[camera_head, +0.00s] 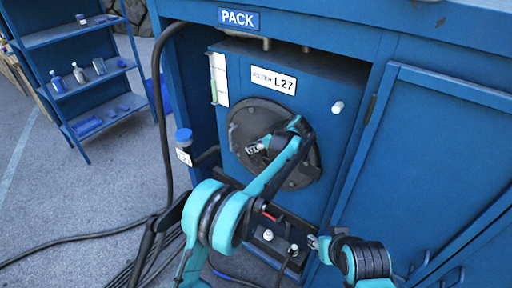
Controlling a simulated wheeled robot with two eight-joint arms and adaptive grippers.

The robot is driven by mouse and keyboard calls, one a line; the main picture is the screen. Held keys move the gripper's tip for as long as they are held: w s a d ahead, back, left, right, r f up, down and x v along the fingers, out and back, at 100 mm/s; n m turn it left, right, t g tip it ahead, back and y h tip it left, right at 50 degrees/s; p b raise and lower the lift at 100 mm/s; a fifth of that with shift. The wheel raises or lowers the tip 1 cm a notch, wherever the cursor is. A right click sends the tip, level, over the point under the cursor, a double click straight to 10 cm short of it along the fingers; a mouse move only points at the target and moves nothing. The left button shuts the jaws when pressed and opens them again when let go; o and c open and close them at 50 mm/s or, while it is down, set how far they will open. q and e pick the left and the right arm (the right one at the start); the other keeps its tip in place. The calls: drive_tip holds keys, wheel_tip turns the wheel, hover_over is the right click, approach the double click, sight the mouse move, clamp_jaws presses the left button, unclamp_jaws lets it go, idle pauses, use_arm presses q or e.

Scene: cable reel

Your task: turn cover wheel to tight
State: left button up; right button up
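The dark round cover wheel (240,128) is on the front of a blue box labelled L27, inside the recess under the PACK sign. My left arm reaches up across the wheel's right side. My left gripper (254,147) is in front of the wheel's middle, its fingers pointing left. It hides the hub, and I cannot tell whether it touches the wheel or is closed on any part. My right gripper (318,243) is low, in front of the cabinet below and right of the wheel. Its fingers are too small to read.
A black tray with knobs (275,247) sits below the box. A blue-capped bottle (184,148) stands left of the wheel. Black cables (80,238) run over the floor. A blue shelf (85,75) with bottles is at the upper left. Closed cabinet doors (425,170) fill the right.

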use_arm(q)
drive_tip(key=shift+a, duration=0.1)
clamp_jaws()
drive_tip(key=shift+s, duration=0.1)
drive_tip(key=shift+s+d+t+y+b, duration=0.25)
drive_tip(key=shift+d+t+y+b, duration=0.25)
drive_tip(key=shift+t+y+b, duration=0.45)
drive_tip(key=d+t+y+b, duration=0.1)
drive_tip(key=y+b, duration=0.1)
drive_tip(key=b, duration=0.1)
drive_tip(key=s+d+t+y+b, duration=0.1)
drive_tip(key=t+y+b, duration=0.1)
drive_tip(key=b, duration=0.1)
drive_tip(key=s+f+t+y+b, duration=0.1)
drive_tip(key=t+y+b, duration=0.1)
drive_tip(key=b, duration=0.1)
drive_tip(key=shift+d+m+y, duration=0.35)
drive_tip(key=shift+d+m, duration=0.05)
drive_tip(key=shift+s+d+f+t+y+b, duration=0.1)
drive_tip(key=shift+s+d+t+y+b, duration=0.1)
drive_tip(key=shift+t+y+b, duration=0.65)
drive_tip(key=shift+s+d+f+t+y+b, duration=0.15)
drive_tip(key=shift+t+y+b, duration=0.4)
drive_tip(key=shift+b, duration=0.6)
unclamp_jaws()
drive_tip(key=shift+d, duration=0.1)
